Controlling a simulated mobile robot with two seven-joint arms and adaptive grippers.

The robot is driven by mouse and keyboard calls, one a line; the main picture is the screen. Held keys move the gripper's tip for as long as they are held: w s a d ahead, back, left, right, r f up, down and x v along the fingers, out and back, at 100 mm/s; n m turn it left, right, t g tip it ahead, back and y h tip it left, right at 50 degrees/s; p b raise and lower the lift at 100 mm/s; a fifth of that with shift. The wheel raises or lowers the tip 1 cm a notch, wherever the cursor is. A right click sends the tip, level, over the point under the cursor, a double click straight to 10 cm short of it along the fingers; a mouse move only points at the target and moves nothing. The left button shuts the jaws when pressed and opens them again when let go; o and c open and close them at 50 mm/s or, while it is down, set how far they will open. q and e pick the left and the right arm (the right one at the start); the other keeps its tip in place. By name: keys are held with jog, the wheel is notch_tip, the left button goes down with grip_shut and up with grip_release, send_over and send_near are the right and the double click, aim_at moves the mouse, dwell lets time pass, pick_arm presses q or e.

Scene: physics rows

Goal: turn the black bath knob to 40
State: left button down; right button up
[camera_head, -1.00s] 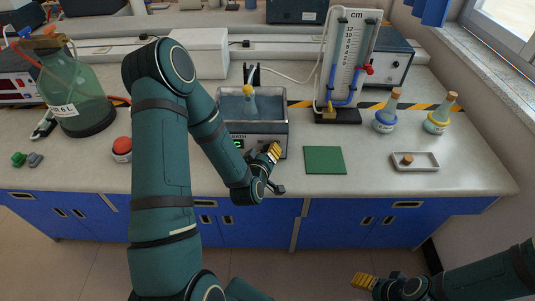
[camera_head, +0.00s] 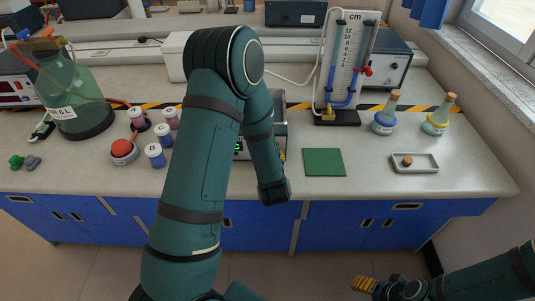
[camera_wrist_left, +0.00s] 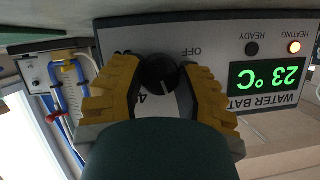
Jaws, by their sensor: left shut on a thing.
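The black bath knob (camera_wrist_left: 160,72) is on the grey front panel of the water bath (camera_wrist_left: 205,45), which appears upside down in the left wrist view. My left gripper (camera_wrist_left: 158,82) has its yellow fingers on either side of the knob, shut on it. A short light mark shows on the knob; what it points at is hard to tell. "OFF" and a partly covered "4" are printed around it. The display (camera_wrist_left: 268,75) reads 23 °C. In the head view my left arm hides the knob and left gripper. My right gripper (camera_head: 365,284) is at the lower right, away from the bench, its opening unclear.
A green mat (camera_head: 324,162), a gauge stand (camera_head: 338,117), two flasks and a tray (camera_head: 415,168) are to the right.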

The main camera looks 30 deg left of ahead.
pick_arm(q)
jog(key=m+y+p, duration=0.1)
jog(key=m, duration=0.1)
jog(key=m+y+p, duration=0.1)
jog(key=m+y, duration=0.1)
jog(key=shift+w+d+r+m+g, duration=0.1)
jog(key=shift+w+m+g, duration=0.05)
jog(key=shift+m+g, duration=0.2)
jog(key=shift+m+y+p, duration=0.5)
jog(key=shift+m, duration=0.55)
jog(key=shift+m+y, duration=0.4)
jog(key=shift+m, duration=0.2)
jog(key=c, duration=0.8)
grip_release()
jog(key=shift+f, duration=0.2)
